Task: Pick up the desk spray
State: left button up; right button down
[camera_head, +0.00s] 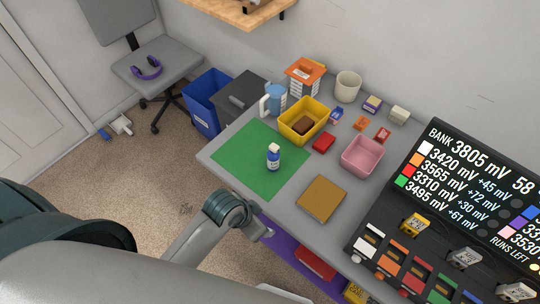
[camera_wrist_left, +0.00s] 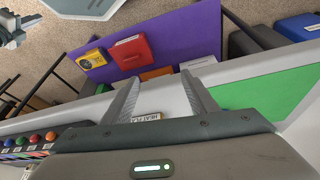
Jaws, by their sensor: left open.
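The desk spray (camera_head: 273,157) is a small blue bottle with a white label and white top. It stands upright on the green mat (camera_head: 240,172) near the desk's left end.
Behind the spray are a yellow bin (camera_head: 303,121) and a blue-and-white jug (camera_head: 275,100). A brown pad (camera_head: 321,199) and a pink bin (camera_head: 362,156) lie to the right. A purple panel (camera_wrist_left: 150,45) with several boxes is under the desk. The mat around the spray is clear.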

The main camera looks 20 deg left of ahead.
pick_arm(q)
jog(key=w+d+r+m, duration=0.1)
jog(key=w+r, duration=0.1)
jog(key=w+d+r+m+h, duration=0.1)
jog(key=w+d+m, duration=0.1)
jog(key=w+d+r+m, duration=0.2)
jog(key=shift+w+r+g, duration=0.3)
jog(key=w+d+r+m+g, duration=0.1)
jog(key=w+r+m, duration=0.2)
jog(key=w+m, duration=0.25)
jog(key=m+g+y, duration=0.2)
jog(key=m+y, duration=0.1)
jog(key=m, duration=0.2)
send_near(274, 153)
jog(key=shift+w+d+f, duration=0.25)
jog(key=shift+w, duration=0.3)
jog(key=shift+w+a+r, duration=0.1)
jog(key=shift+a+r, duration=0.15)
jog(key=shift+a, duration=0.05)
pick_arm(e)
jog(key=shift+w+a+r, duration=0.2)
jog(key=shift+a+r, duration=0.15)
jog(key=shift+a, duration=0.35)
pick_arm(q)
jog(key=shift+p, duration=0.3)
